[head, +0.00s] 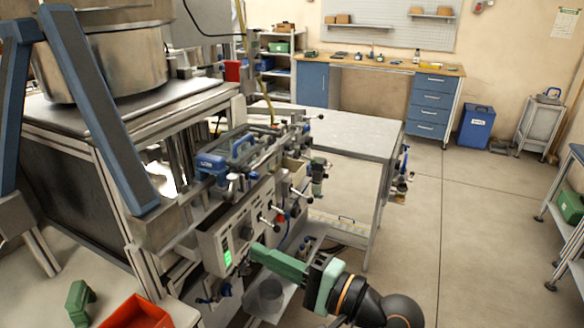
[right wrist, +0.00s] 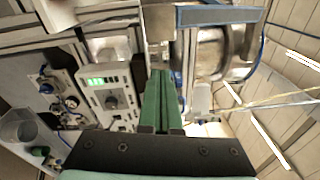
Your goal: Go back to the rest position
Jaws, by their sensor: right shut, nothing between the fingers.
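My right gripper (head: 262,255) is in the lower middle of the head view, with its arm coming in from the bottom right. Its green fingers are closed together and hold nothing. They point left toward the front of the machine (head: 205,240), in front of its control panel; I cannot tell the exact gap. The right wrist view shows the closed green fingers (right wrist: 160,98) with the control panel (right wrist: 108,98) and its lit green display to their left. My left gripper is not in view.
A red bin (head: 138,312) and a small green object (head: 78,302) are at the bottom left. A grey table (head: 340,132) stands behind the machine. A blue bin (head: 476,128) and a workbench (head: 395,66) are at the back. The floor at right is mostly open.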

